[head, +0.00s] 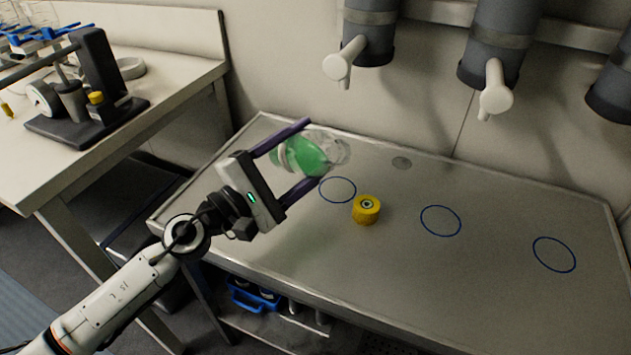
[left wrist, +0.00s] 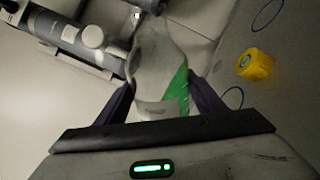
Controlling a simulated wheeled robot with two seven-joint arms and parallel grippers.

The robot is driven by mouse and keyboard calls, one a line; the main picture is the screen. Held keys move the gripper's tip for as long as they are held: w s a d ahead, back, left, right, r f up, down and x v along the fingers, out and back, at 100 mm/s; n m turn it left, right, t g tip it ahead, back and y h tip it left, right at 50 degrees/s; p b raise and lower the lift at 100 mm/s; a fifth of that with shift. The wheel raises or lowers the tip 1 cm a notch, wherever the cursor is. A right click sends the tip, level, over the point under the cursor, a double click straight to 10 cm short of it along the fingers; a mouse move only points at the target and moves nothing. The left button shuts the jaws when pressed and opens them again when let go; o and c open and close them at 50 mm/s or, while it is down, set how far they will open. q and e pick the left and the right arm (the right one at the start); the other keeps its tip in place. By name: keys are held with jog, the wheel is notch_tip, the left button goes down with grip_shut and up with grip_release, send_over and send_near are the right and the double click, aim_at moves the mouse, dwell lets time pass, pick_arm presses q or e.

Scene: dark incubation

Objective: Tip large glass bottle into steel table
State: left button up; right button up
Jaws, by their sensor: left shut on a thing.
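My left gripper (head: 313,152) is shut on the large glass bottle (head: 304,157), with a purple finger on either side of it. The clear bottle holds green liquid and is tipped well over, above the left part of the steel table (head: 330,248). In the left wrist view the bottle (left wrist: 158,62) lies between the fingers, its narrow neck pointing away from the gripper and the green liquid along its right side. I cannot tell whether any liquid is leaving the neck. My right gripper is not in view.
A yellow round object (head: 367,210) stands on the table near the blue ring marks (head: 441,221). Grey cylinders with white handles (head: 345,60) hang on the wall above. A side bench (head: 190,55) with equipment stands at left. The table's right part is clear.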

aim_at(290, 142)
pick_arm(q)
jog(key=shift+r, duration=0.25)
jog(key=shift+w+a+r+m+b, duration=0.1)
jog(key=shift+r+m+b, duration=0.1)
jog(key=shift+r+m, duration=0.25)
jog(key=shift+w+a+r+m+b, duration=0.1)
jog(key=shift+r+m+b, duration=0.15)
jog(key=shift+m, duration=0.3)
jog(key=shift+r, duration=0.1)
jog(key=shift+w+r+m+h+b, duration=0.1)
jog(key=shift+r+m+h+b, duration=0.35)
jog(key=shift+m, duration=0.55)
jog(key=shift+r, duration=0.2)
jog(key=shift+g, duration=0.3)
jog(key=shift+r+m, duration=0.8)
jog(key=shift+m, duration=0.4)
jog(key=shift+r, duration=0.1)
